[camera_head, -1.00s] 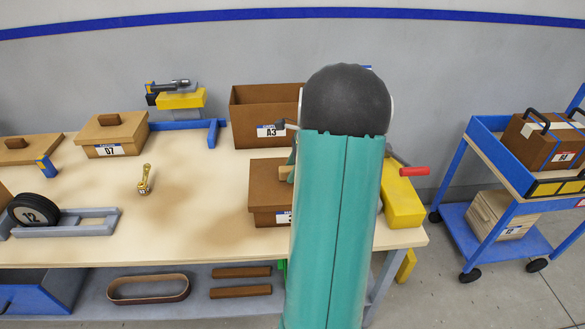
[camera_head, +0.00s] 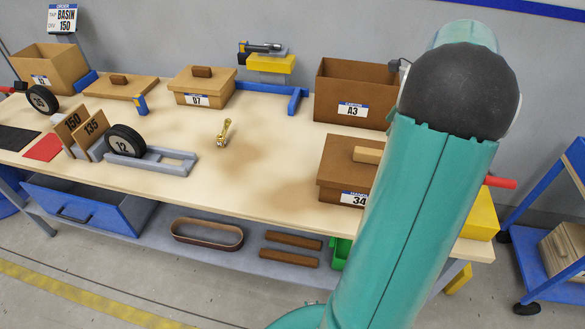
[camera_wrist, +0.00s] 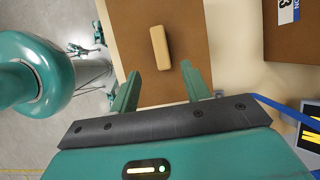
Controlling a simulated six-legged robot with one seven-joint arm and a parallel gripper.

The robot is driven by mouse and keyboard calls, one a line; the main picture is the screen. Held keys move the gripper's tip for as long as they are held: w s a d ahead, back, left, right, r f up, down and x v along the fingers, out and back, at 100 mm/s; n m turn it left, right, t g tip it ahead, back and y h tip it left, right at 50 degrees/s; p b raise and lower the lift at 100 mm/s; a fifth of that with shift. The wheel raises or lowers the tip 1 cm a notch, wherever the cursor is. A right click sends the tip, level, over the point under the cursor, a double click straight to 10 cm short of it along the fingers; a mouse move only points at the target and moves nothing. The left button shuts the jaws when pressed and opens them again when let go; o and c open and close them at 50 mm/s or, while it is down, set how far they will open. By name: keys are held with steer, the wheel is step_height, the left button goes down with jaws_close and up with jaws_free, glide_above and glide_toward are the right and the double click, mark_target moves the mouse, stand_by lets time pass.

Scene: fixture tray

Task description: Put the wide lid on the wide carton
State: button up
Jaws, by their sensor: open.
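A flat brown lid (camera_head: 122,88) with a dark handle lies on the bench at the back left. An open brown carton (camera_head: 340,98) labelled A3 stands at the back right. In front of it is a brown box (camera_head: 338,180) labelled 34, topped by a brown lid (camera_head: 337,152) with a pale wooden handle (camera_head: 367,155). I cannot tell which are the wide ones. In the wrist view my gripper (camera_wrist: 160,69) is open over the lid (camera_wrist: 120,30), with the pale handle (camera_wrist: 161,47) just ahead, between the fingers' lines. My arm hides the gripper in the head view.
A lidded box (camera_head: 202,88) labelled D7 stands at the back, and another open carton (camera_head: 48,68) at the far left. A brass part (camera_head: 223,132) lies mid-bench. A grey fixture (camera_head: 150,160) holds a wheel. A yellow block (camera_head: 482,215) is right of my arm. The bench middle is mostly clear.

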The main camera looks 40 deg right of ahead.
steer(key=w+a+r+n+h, duration=0.1)
steer(key=w+a+r+n, duration=0.35)
steer(key=a, duration=0.75)
steer(key=w+a+r+n+h, duration=0.1)
steer(key=a+r+n, duration=0.1)
steer(key=a+n, duration=0.75)
steer(key=s+a+f+n, duration=0.1)
steer(key=s+a+n, duration=0.2)
steer(key=a, duration=0.4)
steer(key=s+a+n+t, duration=0.1)
steer(key=s+a+n, duration=0.2)
steer(key=a+n, duration=0.3)
steer(key=s+a+f+n+t+h, duration=0.1)
steer(key=s+a+n, duration=0.2)
steer(key=a, duration=0.7)
steer(key=shift+s+f+n, duration=0.3)
steer(key=shift+s+n, duration=0.05)
steer(key=shift+n, duration=0.55)
steer(key=shift+c, duration=1.2)
steer(key=shift+d, duration=0.1)
steer(key=shift+d, duration=0.15)
